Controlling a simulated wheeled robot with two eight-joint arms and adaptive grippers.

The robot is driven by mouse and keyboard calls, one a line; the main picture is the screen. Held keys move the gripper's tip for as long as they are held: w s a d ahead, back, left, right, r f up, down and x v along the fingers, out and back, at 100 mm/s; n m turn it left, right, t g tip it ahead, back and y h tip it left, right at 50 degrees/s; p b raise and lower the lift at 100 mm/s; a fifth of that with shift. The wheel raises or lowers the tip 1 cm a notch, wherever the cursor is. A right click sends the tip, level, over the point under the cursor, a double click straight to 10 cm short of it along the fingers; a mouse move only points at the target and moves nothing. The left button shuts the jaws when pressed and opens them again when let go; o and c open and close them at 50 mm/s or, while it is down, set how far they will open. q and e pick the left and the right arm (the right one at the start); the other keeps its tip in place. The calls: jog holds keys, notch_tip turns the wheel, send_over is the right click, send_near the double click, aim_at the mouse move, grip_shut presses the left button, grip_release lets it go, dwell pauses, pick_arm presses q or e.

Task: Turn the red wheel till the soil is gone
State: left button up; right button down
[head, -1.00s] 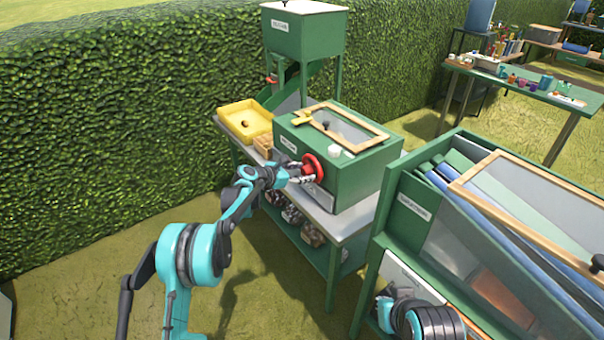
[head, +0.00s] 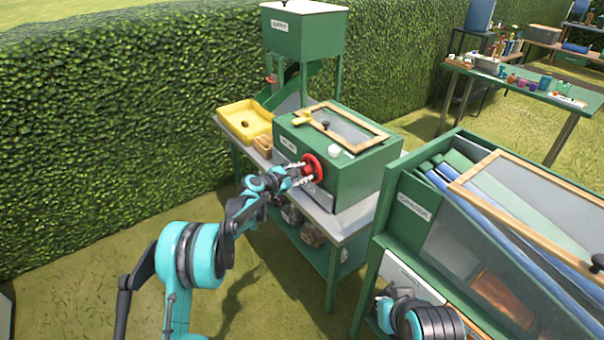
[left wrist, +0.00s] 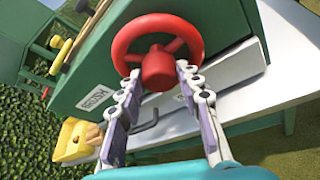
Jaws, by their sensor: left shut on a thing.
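The red wheel (head: 312,168) is on the front face of the green box (head: 352,185), which has a wood-framed clear lid. It shows large in the left wrist view (left wrist: 197,40), with spokes and a thick hub. My left gripper (head: 304,175) reaches it from the front left. In the left wrist view its fingers (left wrist: 160,82) are shut on the wheel at the hub, one on each side. No soil can be made out through the lid. Part of my right arm shows at the bottom, but its gripper does not.
The box stands on a grey-topped bench (head: 350,222). A yellow tray (head: 232,112) lies at its left end, below a green hopper (head: 303,35). A larger green bin (head: 412,190) with a wood-framed lid stands close on the right. A hedge runs behind; grass lies open at front left.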

pick_arm(q)
jog(key=m+t, duration=0.1)
jog(key=m+t+b, duration=0.1)
jog(key=m, duration=0.2)
jog(key=shift+s+d+f+m+t, duration=0.15)
jog(key=shift+f+m+t, duration=0.1)
jog(key=shift+m+t, duration=0.15)
jog(key=m+t, duration=0.2)
jog(key=m, duration=0.3)
jog(key=shift+f+m, duration=0.15)
jog(key=shift+m, duration=0.15)
jog(key=m+h, duration=0.1)
jog(key=m, duration=0.2)
jog(key=m+t+h, duration=0.1)
jog(key=m+h, duration=0.1)
jog(key=m, duration=0.2)
jog(key=shift+f, duration=0.15)
jog(key=m+h, duration=0.2)
jog(key=m, duration=0.2)
jog(key=m+g+h, duration=0.1)
jog(key=m+h, duration=0.1)
jog(key=m, duration=0.2)
jog(key=shift+w+a+m, duration=0.2)
jog(key=shift+m, duration=0.1)
jog(key=o, duration=1.2)
jog(key=shift+f, duration=0.1)
jog(key=shift+c, duration=0.2)
jog(key=v, duration=1.2)
